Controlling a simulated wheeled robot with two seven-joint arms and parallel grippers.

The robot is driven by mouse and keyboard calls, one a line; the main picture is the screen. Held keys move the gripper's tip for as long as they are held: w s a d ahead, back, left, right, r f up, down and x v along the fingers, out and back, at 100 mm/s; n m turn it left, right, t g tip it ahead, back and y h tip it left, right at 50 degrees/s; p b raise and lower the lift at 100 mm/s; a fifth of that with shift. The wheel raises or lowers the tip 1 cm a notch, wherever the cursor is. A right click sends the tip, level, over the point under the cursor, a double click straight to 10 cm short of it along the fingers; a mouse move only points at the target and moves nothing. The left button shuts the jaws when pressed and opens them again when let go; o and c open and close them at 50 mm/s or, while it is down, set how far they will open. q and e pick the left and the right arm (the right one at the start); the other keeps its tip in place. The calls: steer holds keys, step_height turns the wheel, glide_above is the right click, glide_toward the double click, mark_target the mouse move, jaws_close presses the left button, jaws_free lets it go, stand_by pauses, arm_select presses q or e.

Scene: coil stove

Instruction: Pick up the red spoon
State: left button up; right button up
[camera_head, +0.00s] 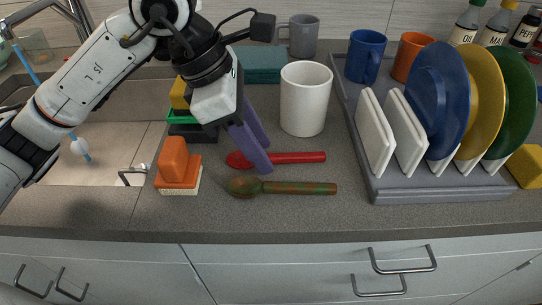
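The red spoon (300,157) lies on the grey counter, its bowl at left and its handle pointing right. My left gripper (267,158) reaches down from the upper left with its purple fingers at the spoon's neck. One finger is on the near side and the other on the far side, with a gap between them. The fingers hide part of the neck, and I cannot tell whether they touch it. The spoon appears to rest on the counter. My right gripper is not in view.
A green-brown spoon (300,188) lies just in front of the red one. An orange-topped brush (178,170) is at left, beside the sink. A white cup (306,98) stands behind. A grey dish rack (440,188) with plates and mugs stands at right. The front middle counter is clear.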

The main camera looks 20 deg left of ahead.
arm_select(q)
steer(key=shift+w+d+f, duration=0.1)
steer(key=shift+f, duration=0.2)
jaws_close()
